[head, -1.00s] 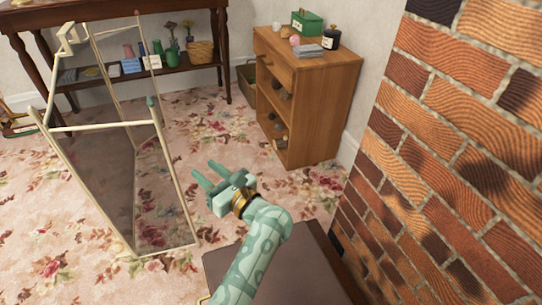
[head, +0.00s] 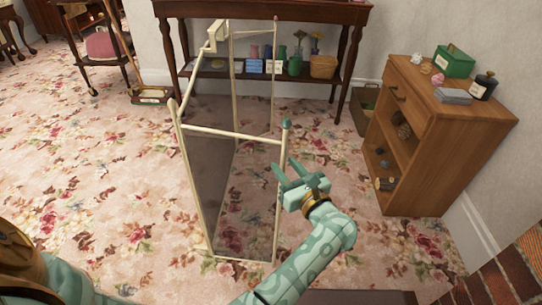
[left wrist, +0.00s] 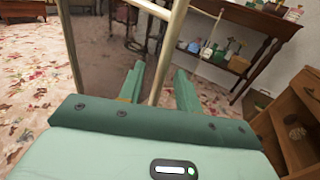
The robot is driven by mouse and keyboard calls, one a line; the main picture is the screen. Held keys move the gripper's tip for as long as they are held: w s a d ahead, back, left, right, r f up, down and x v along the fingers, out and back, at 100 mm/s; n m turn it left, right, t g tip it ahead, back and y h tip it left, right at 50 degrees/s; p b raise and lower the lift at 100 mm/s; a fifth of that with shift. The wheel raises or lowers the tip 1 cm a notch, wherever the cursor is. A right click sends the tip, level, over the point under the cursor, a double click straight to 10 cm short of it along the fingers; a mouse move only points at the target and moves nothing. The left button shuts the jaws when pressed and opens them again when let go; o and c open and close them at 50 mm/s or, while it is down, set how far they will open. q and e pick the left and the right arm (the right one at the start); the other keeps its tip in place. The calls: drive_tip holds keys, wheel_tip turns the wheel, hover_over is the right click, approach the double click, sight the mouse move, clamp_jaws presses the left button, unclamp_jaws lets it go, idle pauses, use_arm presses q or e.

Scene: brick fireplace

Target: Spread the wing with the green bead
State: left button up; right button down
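A fire screen with a cream frame (head: 190,190) and dark see-through mesh stands on the floral carpet, in the middle of the head view. The green bead (head: 286,124) tops its near right post (head: 280,215). My left gripper (head: 285,166) is open below the bead, at the upper part of that post. In the left wrist view a cream post (left wrist: 166,55) shows in the gap between the two green fingers of the gripper (left wrist: 160,75); whether they touch it I cannot tell. The bead is not visible there. My right gripper is out of view.
A wooden cabinet (head: 450,120) with a green box (head: 456,61) on top stands to the right. A dark table (head: 330,14) with pots and vases is behind the screen. Brick (head: 505,280) edges the lower right. Carpet left of the screen is clear.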

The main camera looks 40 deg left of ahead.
use_arm(q)
drive_tip(key=shift+a, duration=0.1)
clamp_jaws()
drive_tip(key=shift+s, duration=0.1)
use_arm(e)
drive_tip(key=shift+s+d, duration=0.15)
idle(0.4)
